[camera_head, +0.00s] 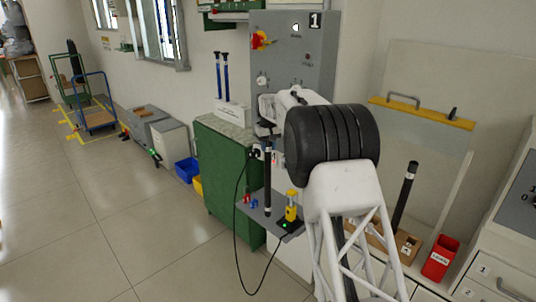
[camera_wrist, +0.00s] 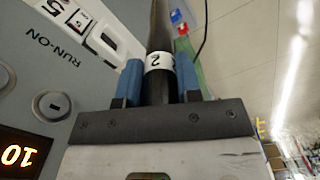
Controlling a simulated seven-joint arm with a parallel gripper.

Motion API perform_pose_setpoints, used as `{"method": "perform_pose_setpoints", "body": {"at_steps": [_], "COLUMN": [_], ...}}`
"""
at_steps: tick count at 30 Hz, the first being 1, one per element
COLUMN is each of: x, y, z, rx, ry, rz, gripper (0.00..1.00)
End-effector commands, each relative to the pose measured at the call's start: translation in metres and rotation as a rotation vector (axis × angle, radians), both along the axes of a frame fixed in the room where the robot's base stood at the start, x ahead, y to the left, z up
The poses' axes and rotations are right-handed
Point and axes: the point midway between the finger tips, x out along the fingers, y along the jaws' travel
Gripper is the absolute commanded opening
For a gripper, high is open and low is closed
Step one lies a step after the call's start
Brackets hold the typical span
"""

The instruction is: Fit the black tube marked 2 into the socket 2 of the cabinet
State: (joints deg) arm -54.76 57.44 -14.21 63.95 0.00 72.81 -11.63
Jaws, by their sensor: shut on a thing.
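The black tube marked 2 (camera_wrist: 161,30) stands between the blue fingertips of my gripper (camera_wrist: 159,82) in the wrist view, its white label "2" facing the camera. In the head view the tube (camera_head: 268,185) hangs upright in front of the grey cabinet (camera_head: 290,50), above a small grey shelf. My gripper (camera_head: 268,145) is shut on its upper part. The cabinet panel (camera_wrist: 30,70) fills the left of the wrist view, with "RUN-ON", a "5" label and a round lock. I cannot make out socket 2; my arm hides part of the cabinet.
A yellow-topped device (camera_head: 291,207) stands on the grey shelf (camera_head: 258,213), close right of the tube. A black cable (camera_head: 236,215) loops beside it.

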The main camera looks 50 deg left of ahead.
Motion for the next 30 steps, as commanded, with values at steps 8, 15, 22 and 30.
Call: {"method": "perform_pose_setpoints", "body": {"at_steps": [8,15,22,30], "x": [0.000,0.000,0.000,0.000], "y": [0.000,0.000,0.000,0.000], "z": [-0.022,-0.034,-0.035,-0.037], "rx": [0.000,0.001,0.000,0.000], "ry": [0.000,0.000,0.000,0.000], "rz": [0.000,0.000,0.000,0.000], "gripper": [0.00,0.00,0.00,0.52]}}
